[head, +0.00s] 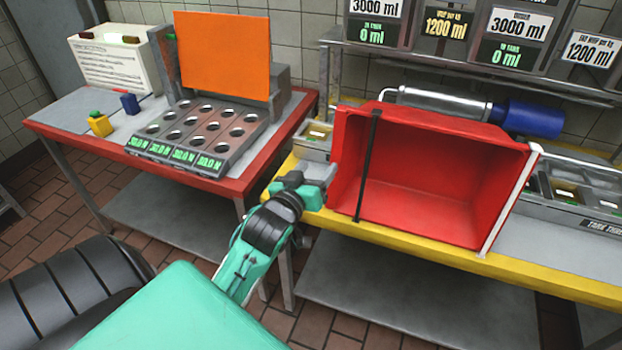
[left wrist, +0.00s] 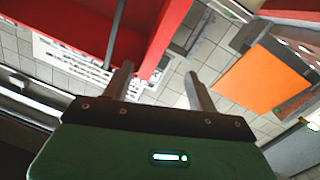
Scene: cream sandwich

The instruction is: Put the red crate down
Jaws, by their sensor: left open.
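The red crate (head: 435,185) stands on its side on the yellow-edged table, with its open side facing me. A black strip (head: 367,165) runs down its left part and a white strip (head: 511,205) down its right edge. My left gripper (head: 326,180) is open beside the crate's left edge. In the left wrist view, the open fingers (left wrist: 158,72) have the crate's red wall (left wrist: 62,26) close to them, with a red corner reaching between them. I cannot tell whether they touch it. My right gripper is not in view.
The yellow-edged table (head: 465,268) has a grey cylinder with a blue end (head: 530,118) behind the crate and metal trays (head: 585,190) at right. The red-edged table (head: 180,180) at left carries an orange panel (head: 222,52) and a holder with several holes (head: 205,135).

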